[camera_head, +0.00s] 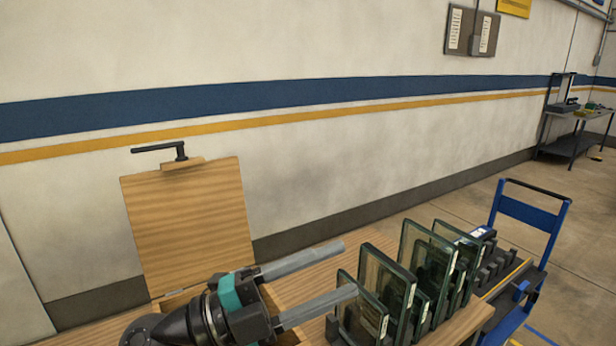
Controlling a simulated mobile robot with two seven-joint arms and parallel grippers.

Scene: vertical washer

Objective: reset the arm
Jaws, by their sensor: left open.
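My left gripper (350,268) comes in from the bottom left. Its two long grey fingers are spread apart and point right, with nothing between them. It is above the wooden table (465,329), and its fingertips are near the left end of a row of glass panes (386,290). I cannot tell whether the lower fingertip touches the nearest pane. My right gripper is not in view.
The glass panes stand upright in a dark rack. A wooden board (190,222) with a black handle (160,148) stands behind my gripper. A blue cart (533,215) is at the right. A workbench (577,130) stands far back right. Open floor lies between.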

